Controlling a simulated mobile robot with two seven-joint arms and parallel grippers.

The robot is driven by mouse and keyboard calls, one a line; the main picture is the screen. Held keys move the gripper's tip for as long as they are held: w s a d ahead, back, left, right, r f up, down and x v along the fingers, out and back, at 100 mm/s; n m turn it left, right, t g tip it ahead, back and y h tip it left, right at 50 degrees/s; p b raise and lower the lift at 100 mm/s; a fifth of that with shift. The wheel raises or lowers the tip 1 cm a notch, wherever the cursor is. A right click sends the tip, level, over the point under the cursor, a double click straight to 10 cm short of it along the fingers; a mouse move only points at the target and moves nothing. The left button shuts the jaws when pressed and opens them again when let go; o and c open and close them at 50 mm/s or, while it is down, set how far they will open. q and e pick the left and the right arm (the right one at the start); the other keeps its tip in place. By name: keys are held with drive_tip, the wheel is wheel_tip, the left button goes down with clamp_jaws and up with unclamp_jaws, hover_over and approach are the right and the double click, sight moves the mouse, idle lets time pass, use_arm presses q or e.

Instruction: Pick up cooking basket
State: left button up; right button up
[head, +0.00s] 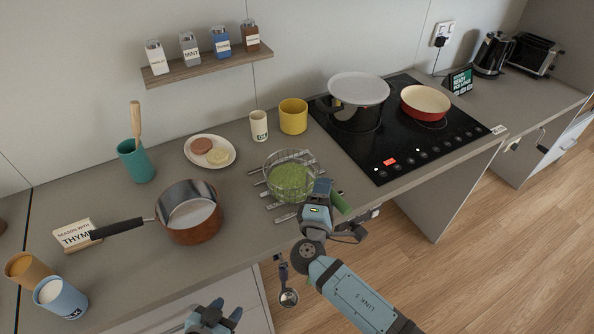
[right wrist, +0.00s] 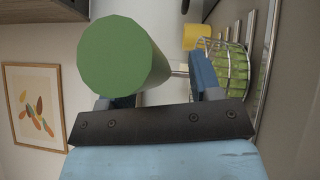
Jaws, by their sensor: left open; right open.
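The cooking basket (head: 291,178) is a round wire basket holding green pieces, on metal bars on the counter, in the middle of the head view. Its green handle (head: 341,204) points toward the counter's front edge. In the right wrist view the handle's end (right wrist: 122,55) looms large, with the wire basket (right wrist: 236,60) behind it at the right. My right gripper (head: 330,205) is open at the handle; its blue fingers show on either side of the handle. Contact cannot be told. My left gripper (head: 213,318) is open and empty below the counter's front edge.
A copper-coloured saucepan (head: 190,222) stands left of the basket. A plate (head: 210,151), a white cup (head: 259,126) and a yellow cup (head: 293,117) stand behind it. The black hob (head: 402,150) with a pot (head: 357,100) and red pan (head: 426,102) lies right. A ladle (head: 288,297) hangs in front.

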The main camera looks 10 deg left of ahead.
drive_tip(key=shift+s+r, duration=0.15)
drive_tip(key=shift+s, duration=0.1)
drive_tip(key=shift+c, duration=0.7)
drive_tip(key=shift+s+a, duration=0.1)
drive_tip(key=c, duration=0.7)
clamp_jaws()
use_arm(q)
drive_tip(key=shift+s+f, duration=0.2)
drive_tip(key=shift+s, duration=0.3)
use_arm(e)
drive_tip(key=shift+w, duration=0.2)
use_arm(q)
drive_tip(key=shift+w+r, duration=0.1)
drive_tip(key=shift+w, duration=0.1)
use_arm(e)
drive_tip(key=shift+r, duration=0.1)
